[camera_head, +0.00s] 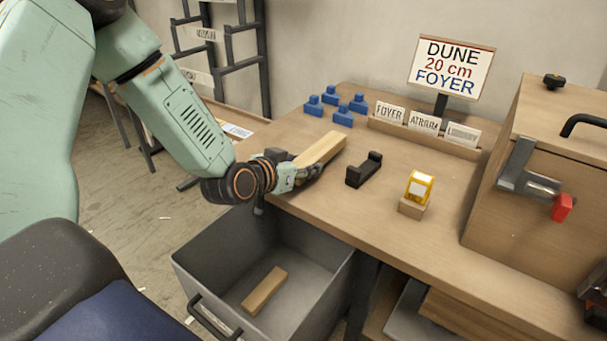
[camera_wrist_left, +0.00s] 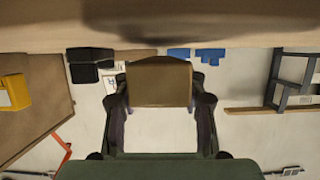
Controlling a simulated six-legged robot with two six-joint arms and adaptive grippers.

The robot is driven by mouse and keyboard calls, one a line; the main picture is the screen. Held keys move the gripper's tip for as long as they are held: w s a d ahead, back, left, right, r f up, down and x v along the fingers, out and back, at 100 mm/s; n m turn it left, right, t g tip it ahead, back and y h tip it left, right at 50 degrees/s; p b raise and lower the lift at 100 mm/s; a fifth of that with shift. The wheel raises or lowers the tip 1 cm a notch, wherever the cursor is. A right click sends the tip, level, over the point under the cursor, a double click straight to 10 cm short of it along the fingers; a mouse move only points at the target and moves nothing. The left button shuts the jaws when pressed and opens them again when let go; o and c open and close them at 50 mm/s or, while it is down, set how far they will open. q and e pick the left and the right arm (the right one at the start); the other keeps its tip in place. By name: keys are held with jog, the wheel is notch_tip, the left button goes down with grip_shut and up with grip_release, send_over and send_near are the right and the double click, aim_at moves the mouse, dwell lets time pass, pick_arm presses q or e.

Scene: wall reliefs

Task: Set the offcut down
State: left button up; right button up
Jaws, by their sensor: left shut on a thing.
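My left gripper (camera_head: 303,172) is shut on a pale wooden offcut (camera_head: 321,150) at the left edge of the workbench (camera_head: 330,204). The offcut points up and right, over the bench top beside a black cradle-like block (camera_head: 364,169); I cannot tell whether it touches the bench. In the left wrist view the offcut (camera_wrist_left: 160,82) sits between both fingers. A grey bin (camera_head: 320,254) with a handle stands below the gripper, open at the top. Another wooden piece (camera_head: 264,291) lies on its floor. My right gripper is not in view.
Several blue blocks (camera_head: 342,115) stand at the back left of the bench. A card rack (camera_head: 425,133) and a "DUNE 20 cm FOYER" sign (camera_head: 452,66) stand behind. A yellow device (camera_head: 419,187) on a wooden block and a large box with a clamp (camera_head: 530,177) are to the right.

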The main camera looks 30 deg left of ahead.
pick_arm(q)
jog(key=shift+w+f, duration=0.2)
jog(key=shift+f, duration=0.6)
jog(key=shift+s+r, duration=0.15)
jog(key=shift+f, duration=0.2)
jog(key=o, duration=1.1)
jog(key=shift+o, duration=1.2)
